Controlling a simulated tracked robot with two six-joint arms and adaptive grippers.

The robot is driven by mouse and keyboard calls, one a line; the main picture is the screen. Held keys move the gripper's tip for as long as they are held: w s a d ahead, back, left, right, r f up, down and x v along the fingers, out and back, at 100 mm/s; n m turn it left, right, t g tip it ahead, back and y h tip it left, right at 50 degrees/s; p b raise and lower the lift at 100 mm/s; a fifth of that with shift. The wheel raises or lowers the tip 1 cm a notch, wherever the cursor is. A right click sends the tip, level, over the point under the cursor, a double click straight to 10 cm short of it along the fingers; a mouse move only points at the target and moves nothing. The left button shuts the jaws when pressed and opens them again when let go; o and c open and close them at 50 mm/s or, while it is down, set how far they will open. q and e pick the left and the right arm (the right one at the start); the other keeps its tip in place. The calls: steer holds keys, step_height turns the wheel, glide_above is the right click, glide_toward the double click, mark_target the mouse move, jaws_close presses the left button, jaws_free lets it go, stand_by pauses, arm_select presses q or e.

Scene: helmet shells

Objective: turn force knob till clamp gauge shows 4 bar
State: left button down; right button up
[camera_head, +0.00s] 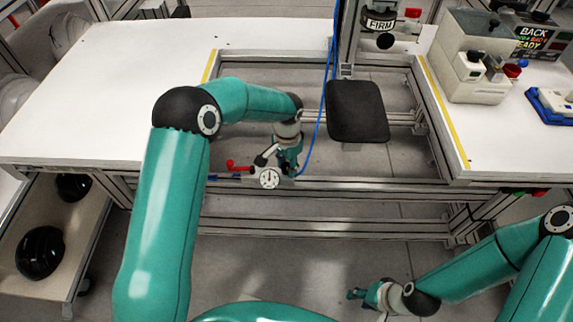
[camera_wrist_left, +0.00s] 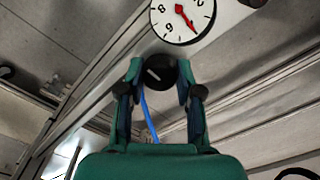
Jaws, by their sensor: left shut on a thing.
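The black force knob (camera_wrist_left: 157,73) with a pale pointer line sits between the fingertips of my left gripper (camera_wrist_left: 160,72) in the left wrist view. My left gripper is shut on it. In the head view my left gripper (camera_head: 284,165) is at the front rail, and the knob is hidden there. The round white clamp gauge (camera_head: 269,178) is on the rail beside it. The gauge also shows in the left wrist view (camera_wrist_left: 183,18), cut by the top edge, with its red needle pointing down and right; the exact reading is unclear. My right gripper (camera_head: 356,294) is low over the floor, away from the table.
A red-handled lever (camera_head: 238,166) is left of the gauge. A blue hose (camera_head: 319,125) runs down near my left gripper. A black pad (camera_head: 357,111) is in the frame opening. A FIRM sign (camera_head: 380,23) hangs behind. Black helmet shells (camera_head: 40,252) lie in a bin at left.

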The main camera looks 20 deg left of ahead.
mark_target(287, 166)
arm_select(q)
steer(key=c, duration=0.8)
jaws_free()
steer(key=shift+o, duration=0.2)
steer(key=shift+r, duration=0.1)
step_height(287, 166, up, 12)
